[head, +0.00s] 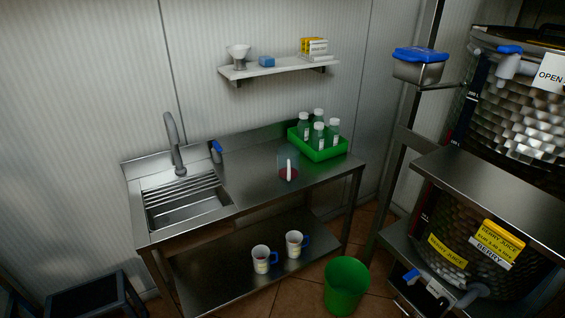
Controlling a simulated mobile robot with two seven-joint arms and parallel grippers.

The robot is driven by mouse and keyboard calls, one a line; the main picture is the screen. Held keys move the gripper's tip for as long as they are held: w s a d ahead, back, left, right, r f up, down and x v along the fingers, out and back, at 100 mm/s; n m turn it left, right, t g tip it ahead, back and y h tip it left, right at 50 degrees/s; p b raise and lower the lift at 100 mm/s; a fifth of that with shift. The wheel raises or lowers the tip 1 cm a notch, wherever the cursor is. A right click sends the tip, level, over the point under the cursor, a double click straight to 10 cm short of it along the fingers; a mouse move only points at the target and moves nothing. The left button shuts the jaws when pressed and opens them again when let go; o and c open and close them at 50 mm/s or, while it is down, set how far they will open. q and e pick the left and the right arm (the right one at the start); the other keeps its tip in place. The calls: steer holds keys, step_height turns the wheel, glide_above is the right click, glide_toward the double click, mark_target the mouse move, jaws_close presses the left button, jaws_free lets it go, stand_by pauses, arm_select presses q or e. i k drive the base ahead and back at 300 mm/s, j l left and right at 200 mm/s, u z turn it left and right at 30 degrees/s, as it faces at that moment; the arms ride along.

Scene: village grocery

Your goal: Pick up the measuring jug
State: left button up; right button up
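A clear vessel with dark red at its bottom and an upright white strip or handle (289,169) stands on the steel counter, right of the sink; it looks like the measuring jug. Neither of my grippers is in view.
A green crate (324,154) of several bottles stands behind the clear vessel. The sink (185,208) with a tall tap (173,143) is at the left. A green bin (346,287) stands on the floor. Large steel tanks (525,95) fill the right. The counter front is clear.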

mark_target(288, 154)
steer(key=i+l+u, duration=0.25)
steer(key=i+u, duration=0.15)
steer(key=i+l+u, duration=0.75)
steer(key=i+l, duration=0.05)
steer(key=l, duration=0.1)
